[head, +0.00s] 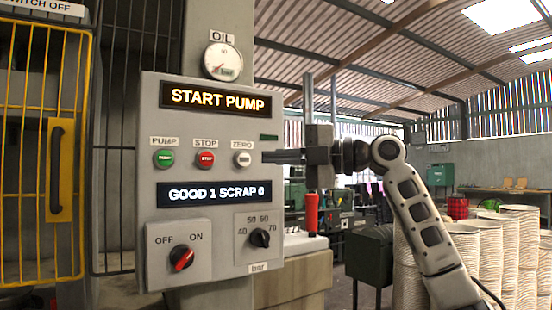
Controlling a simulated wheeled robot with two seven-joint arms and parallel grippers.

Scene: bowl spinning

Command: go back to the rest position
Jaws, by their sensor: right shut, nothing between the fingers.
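A grey control panel (215,220) fills the middle left of the head view. Its upper display reads "START PUMP" and its lower one "GOOD 1 SCRAP 0". It has a green PUMP button (164,158), a red STOP button (205,159) and a white ZERO button (243,159). My right gripper (268,157) comes in from the right, its shut fingers pointing left, just right of the ZERO button in the picture. Whether the tips touch anything is unclear. The red OFF/ON knob (182,258) and black bar dial (260,238) sit below. My left gripper is not in view.
An oil gauge (222,61) stands above the panel. A yellow barred gate (40,150) is at the left. A red-handled lever (311,214) stands right of the panel, below my right gripper. Stacks of pale bowls (510,250) stand at the lower right.

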